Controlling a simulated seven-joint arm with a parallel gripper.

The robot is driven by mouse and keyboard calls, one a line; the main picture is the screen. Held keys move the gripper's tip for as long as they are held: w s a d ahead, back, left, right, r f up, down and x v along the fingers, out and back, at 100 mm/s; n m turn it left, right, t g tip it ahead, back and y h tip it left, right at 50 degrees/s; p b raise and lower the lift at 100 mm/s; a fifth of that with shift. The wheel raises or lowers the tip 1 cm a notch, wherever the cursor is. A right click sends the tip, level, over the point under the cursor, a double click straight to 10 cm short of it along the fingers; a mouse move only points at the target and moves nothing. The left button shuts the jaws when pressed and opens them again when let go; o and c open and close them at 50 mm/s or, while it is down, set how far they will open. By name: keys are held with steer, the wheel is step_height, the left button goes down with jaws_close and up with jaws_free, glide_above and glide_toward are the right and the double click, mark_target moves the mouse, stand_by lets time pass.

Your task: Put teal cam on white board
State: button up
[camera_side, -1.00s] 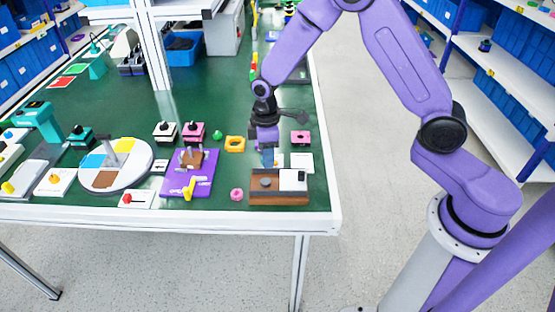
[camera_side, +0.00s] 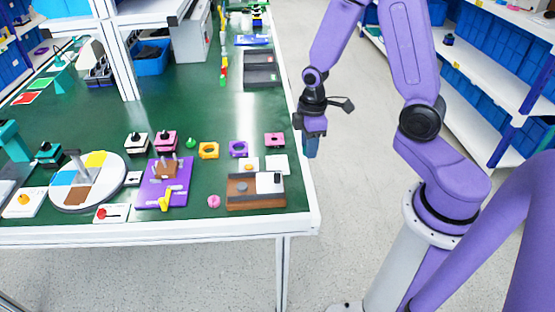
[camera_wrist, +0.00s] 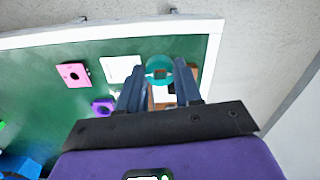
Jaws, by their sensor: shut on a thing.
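The teal cam (camera_wrist: 159,70) is a round ring with a hole, held between the fingertips of my gripper (camera_wrist: 160,84) in the wrist view. In the side view my gripper (camera_side: 311,150) points down by the table's right edge, and I cannot make out the cam there. A plain white board (camera_side: 277,164) lies flat on the green table behind the wooden box. It also shows in the wrist view (camera_wrist: 120,68), left of the held cam and apart from it. My gripper is to the right of the board in the side view.
A pink cam (camera_side: 275,140), a purple cam (camera_side: 238,148) and an orange cam (camera_side: 208,150) lie near the board. A wooden box (camera_side: 256,199) with a black-and-white part stands in front of it. A purple plate (camera_side: 150,192) with pegs lies left.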

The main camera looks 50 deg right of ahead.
steer(key=w+f, duration=0.3)
steer(key=w, duration=0.4)
glide_above(278, 164)
steer(key=f, duration=0.5)
steer(key=shift+s+a+f, duration=0.15)
steer(key=shift+s+f, duration=0.1)
steer(key=shift+f, duration=0.05)
steer(key=shift+w+f, duration=0.2)
steer(key=shift+f, duration=1.55)
steer(key=shift+f, duration=0.15)
steer(key=o, duration=1)
step_height(278, 164, up, 12)
steer(key=shift+r, duration=0.2)
